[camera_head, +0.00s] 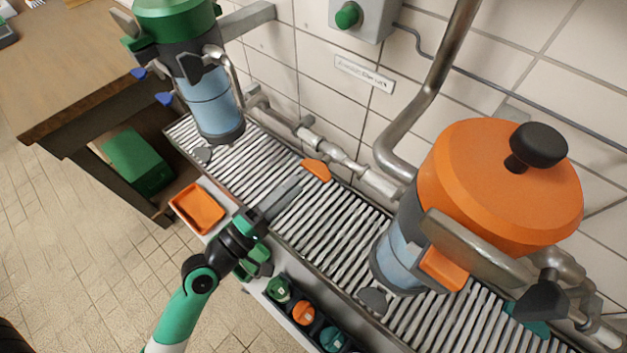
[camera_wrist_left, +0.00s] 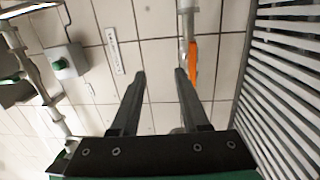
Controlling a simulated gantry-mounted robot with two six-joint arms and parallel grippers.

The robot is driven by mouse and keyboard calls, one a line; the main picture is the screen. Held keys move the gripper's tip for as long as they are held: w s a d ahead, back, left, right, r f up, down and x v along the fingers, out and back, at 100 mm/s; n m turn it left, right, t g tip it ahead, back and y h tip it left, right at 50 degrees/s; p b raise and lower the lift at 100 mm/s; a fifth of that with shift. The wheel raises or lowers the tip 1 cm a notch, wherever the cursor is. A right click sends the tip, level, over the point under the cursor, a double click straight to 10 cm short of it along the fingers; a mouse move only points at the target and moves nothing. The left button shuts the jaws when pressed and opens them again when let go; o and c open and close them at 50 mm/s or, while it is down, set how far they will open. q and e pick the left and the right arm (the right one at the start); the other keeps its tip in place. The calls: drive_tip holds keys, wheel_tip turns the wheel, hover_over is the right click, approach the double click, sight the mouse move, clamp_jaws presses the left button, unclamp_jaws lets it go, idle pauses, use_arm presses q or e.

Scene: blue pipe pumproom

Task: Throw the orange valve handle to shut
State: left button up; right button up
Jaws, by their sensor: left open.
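The orange valve handle (camera_head: 316,168) is a short flat lever on the grey pipe (camera_head: 343,160) along the tiled wall, between the two canisters. In the left wrist view the handle (camera_wrist_left: 193,62) appears edge-on as a narrow orange strip, just right of the right fingertip. My left gripper (camera_head: 296,184) reaches over the slatted rack, its fingertips a little short of the handle in the head view. In the left wrist view the two fingers (camera_wrist_left: 160,74) are apart with nothing between them. I cannot tell whether a finger touches the handle. My right gripper is out of view.
An orange-lidded canister (camera_head: 490,185) stands on the rack (camera_head: 330,225) at right, and a green-lidded one (camera_head: 212,105) at left. A control box with a green button (camera_head: 347,15) is on the wall. An orange tray (camera_head: 197,208) lies at the front left.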

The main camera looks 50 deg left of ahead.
use_arm(q)
drive_tip(key=n+g+y, duration=0.1)
approach(313, 173)
drive_tip(key=w, duration=0.7)
drive_tip(key=w+a, duration=0.1)
drive_tip(key=w, duration=0.3)
drive_tip(key=shift+b, duration=0.35)
clamp_jaws()
